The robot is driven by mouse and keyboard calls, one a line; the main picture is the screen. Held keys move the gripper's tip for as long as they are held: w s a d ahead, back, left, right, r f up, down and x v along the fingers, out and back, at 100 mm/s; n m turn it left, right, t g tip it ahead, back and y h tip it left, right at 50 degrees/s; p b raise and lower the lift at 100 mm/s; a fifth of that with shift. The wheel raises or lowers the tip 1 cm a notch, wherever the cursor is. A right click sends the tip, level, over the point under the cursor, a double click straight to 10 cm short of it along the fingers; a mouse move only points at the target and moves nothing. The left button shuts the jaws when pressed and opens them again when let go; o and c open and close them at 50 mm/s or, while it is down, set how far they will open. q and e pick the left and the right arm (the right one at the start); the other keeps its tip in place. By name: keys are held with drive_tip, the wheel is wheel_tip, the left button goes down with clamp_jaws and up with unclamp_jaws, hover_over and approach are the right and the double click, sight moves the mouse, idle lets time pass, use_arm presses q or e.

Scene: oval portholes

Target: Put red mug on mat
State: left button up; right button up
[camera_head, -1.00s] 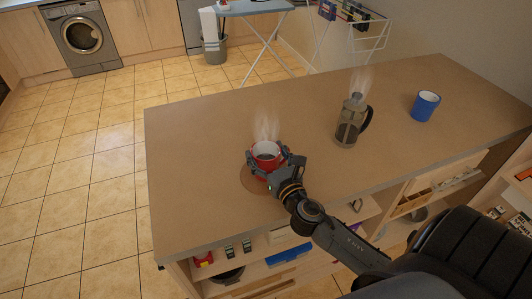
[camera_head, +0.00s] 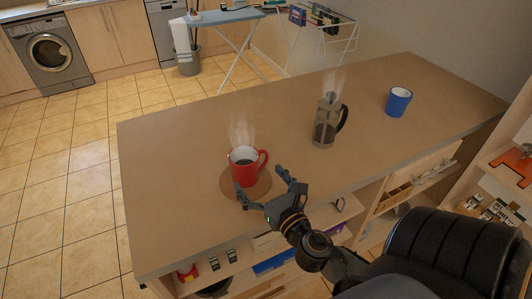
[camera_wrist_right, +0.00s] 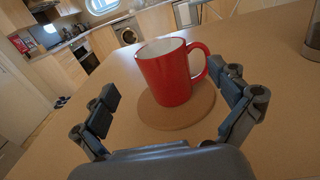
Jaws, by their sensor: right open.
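The red mug (camera_head: 247,172) stands upright on the round brown mat (camera_head: 229,186), with dark liquid inside and steam above it. In the right wrist view the mug (camera_wrist_right: 168,78) sits on the mat (camera_wrist_right: 178,115), its handle toward the right. My right gripper (camera_head: 265,187) is open and empty, just in front of the mug and apart from it. In the right wrist view its two fingers (camera_wrist_right: 168,97) are spread wide, with the mug beyond them. My left gripper is not in view.
A steaming French press (camera_head: 325,125) and a blue mug (camera_head: 397,102) stand further right on the brown counter (camera_head: 180,135). Open shelves with small items lie below the counter's front edge. The counter's left part is clear.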

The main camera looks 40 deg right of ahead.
drive_tip(key=shift+s+a+b, duration=0.15)
drive_tip(key=shift+s+b, duration=0.1)
drive_tip(key=shift+s, duration=0.65)
drive_tip(key=shift+s+a+b, duration=0.15)
drive_tip(key=shift+s+b, duration=0.05)
drive_tip(key=shift+s, duration=0.7)
